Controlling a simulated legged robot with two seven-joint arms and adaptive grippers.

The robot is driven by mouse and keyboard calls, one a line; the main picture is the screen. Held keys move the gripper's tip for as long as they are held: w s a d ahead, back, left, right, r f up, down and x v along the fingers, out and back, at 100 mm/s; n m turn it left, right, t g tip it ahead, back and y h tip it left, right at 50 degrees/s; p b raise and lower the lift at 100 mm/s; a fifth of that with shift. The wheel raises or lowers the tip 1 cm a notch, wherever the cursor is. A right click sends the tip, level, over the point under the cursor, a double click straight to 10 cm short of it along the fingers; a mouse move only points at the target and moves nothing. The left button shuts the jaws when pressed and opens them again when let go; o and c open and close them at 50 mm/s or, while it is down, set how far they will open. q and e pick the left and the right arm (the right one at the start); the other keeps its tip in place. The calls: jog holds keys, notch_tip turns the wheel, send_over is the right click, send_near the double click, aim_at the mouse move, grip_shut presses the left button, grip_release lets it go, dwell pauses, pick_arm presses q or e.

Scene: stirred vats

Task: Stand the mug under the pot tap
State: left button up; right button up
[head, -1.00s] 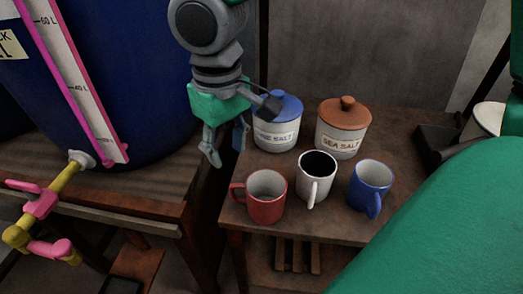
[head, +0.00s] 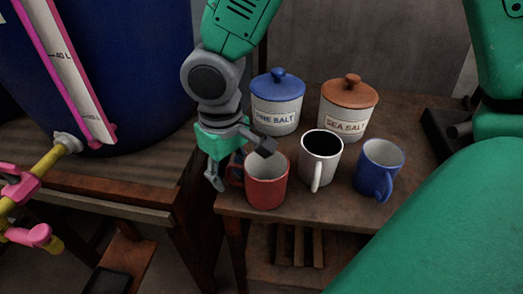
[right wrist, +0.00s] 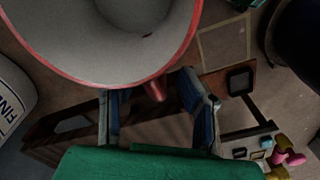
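A red mug (head: 267,186) stands upright at the front left of a small wooden table. A white mug (head: 318,168) with a dark inside and a blue mug (head: 379,172) stand to its right. My right gripper (head: 241,166) is open at the red mug's left side, around its handle. In the right wrist view the red mug (right wrist: 120,72) fills the top, and its handle sits between the open fingers (right wrist: 155,108); I see no clear contact. A yellow tap with pink handles (head: 32,180) comes out of a blue vat at the left. My left gripper is not in view.
Two lidded jars, one with a blue lid (head: 278,106) and one labelled sea salt (head: 347,110), stand behind the mugs. The blue vat (head: 130,70) rests on a wooden bench (head: 120,185) at the left. A gap separates bench and table.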

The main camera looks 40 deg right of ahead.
jog(key=shift+r, duration=0.1)
grip_shut()
